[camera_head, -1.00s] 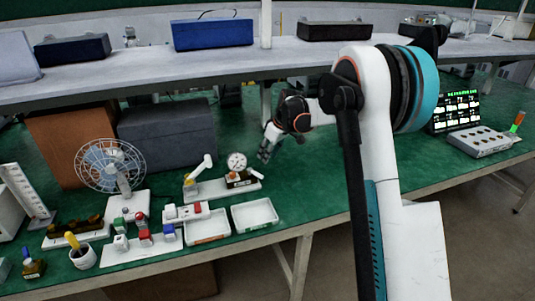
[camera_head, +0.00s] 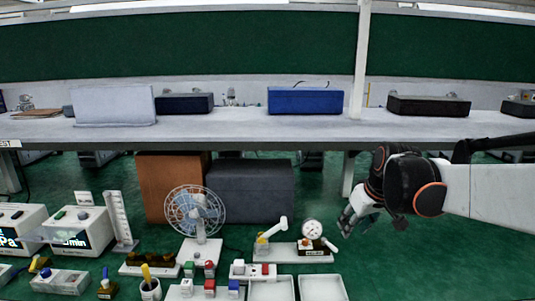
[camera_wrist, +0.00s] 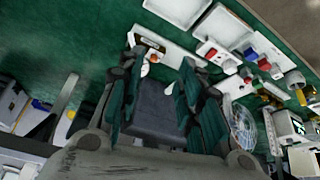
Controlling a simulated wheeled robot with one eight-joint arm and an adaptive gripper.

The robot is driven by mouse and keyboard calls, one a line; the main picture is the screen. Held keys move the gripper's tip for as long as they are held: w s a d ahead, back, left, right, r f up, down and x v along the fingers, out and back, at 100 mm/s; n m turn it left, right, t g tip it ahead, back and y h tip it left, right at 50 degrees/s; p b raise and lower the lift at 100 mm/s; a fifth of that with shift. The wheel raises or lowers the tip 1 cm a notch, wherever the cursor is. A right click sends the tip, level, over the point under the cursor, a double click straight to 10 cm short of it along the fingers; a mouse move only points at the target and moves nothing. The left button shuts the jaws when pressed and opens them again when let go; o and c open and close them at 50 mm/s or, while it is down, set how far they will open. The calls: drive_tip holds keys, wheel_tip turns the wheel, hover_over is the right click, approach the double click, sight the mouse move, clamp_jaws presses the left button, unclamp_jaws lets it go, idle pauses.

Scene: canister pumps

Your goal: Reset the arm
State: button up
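My gripper (camera_head: 356,220) hangs over the green bench at the right in the head view, on my arm that reaches in from the right edge. In the wrist view my gripper (camera_wrist: 158,92) shows two dark green fingers spread apart, with nothing held between them. The dark grey box (camera_wrist: 160,112) shows behind the gap, farther off. The gauge stand (camera_head: 300,250) with its round dial is left of my gripper and apart from it.
A fan (camera_head: 195,212), small coloured-top blocks and two white trays (camera_head: 322,289) stand on the bench. A raised shelf (camera_head: 230,130) carries several boxes, including a blue one (camera_head: 305,101). Bench right of the trays looks clear.

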drive_tip(key=s+a+f+m+t, duration=0.1)
drive_tip(key=s, duration=1.1)
drive_tip(key=s+a+f+m+t+h, duration=0.1)
drive_tip(key=s+f+m, duration=0.1)
drive_tip(key=s, duration=1.1)
drive_tip(key=shift+s+a, duration=0.15)
drive_tip(key=shift+a, duration=0.25)
drive_tip(key=shift+o, duration=0.3)
drive_tip(key=shift+f, duration=0.1)
idle(0.5)
